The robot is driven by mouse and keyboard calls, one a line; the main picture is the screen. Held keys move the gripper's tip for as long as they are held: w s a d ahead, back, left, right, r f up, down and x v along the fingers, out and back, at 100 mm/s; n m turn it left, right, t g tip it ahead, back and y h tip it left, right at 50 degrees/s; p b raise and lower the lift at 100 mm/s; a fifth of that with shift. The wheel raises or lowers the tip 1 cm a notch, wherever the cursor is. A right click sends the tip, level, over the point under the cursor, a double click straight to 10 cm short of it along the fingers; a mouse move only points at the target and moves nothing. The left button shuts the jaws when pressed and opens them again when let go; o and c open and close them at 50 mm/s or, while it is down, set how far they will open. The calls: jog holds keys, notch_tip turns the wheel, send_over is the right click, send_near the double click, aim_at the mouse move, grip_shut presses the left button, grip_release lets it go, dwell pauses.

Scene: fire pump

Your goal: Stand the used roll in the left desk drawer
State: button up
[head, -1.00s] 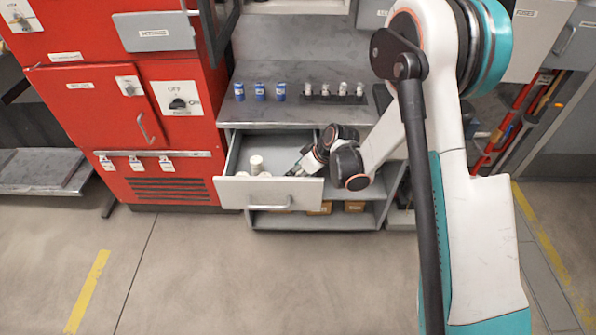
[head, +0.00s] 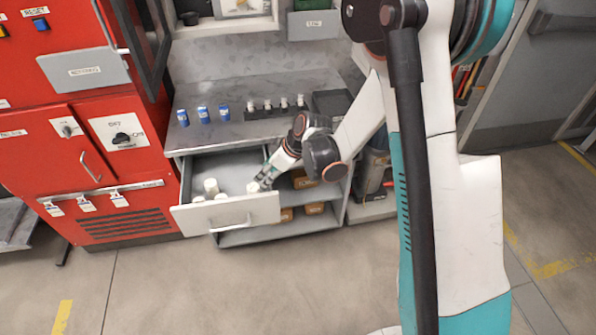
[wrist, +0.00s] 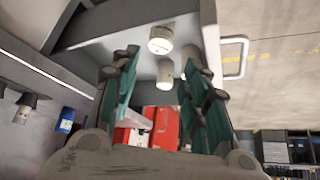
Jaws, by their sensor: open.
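The desk drawer (head: 236,214) is pulled open, below the left part of the desktop. Several pale rolls are inside. One white roll (head: 252,187) is at the drawer's right side, right by my gripper (head: 263,181). Another (head: 211,186) stands further left, with more beside it partly hidden by the drawer front. My gripper (wrist: 160,58) is open and reaches into the drawer from the right. In the wrist view one roll (wrist: 160,39) shows just beyond the fingertips, and another (wrist: 165,74) shows between the fingers. I cannot tell by its look which is the used roll.
Blue cylinders (head: 203,113) and a dark rack (head: 275,111) with several white-topped pieces stand on the desktop (head: 235,130). Red cabinets (head: 90,150) stand close on the left. A shelf with brown boxes (head: 314,209) is beneath the desk. The floor in front is clear.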

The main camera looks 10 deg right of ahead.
jog(key=s+d+r+m+t+h, duration=0.1)
jog(key=s+d+r+m, duration=0.3)
jog(key=r, duration=0.5)
jog(key=s+d+r+m+t+h, duration=0.1)
jog(key=s+d+r+h, duration=0.15)
jog(key=s+r, duration=0.55)
jog(key=s+d+r+m+h, duration=0.1)
jog(key=s+d+r+m, duration=0.2)
jog(key=s, duration=0.4)
jog(key=s+d+r+m+t+h, duration=0.1)
jog(key=s+d+r+m, duration=0.1)
jog(key=s, duration=0.5)
jog(key=shift+s+d+r+m, duration=0.2)
jog(key=shift+d+r+m, duration=0.25)
jog(key=shift+d, duration=0.5)
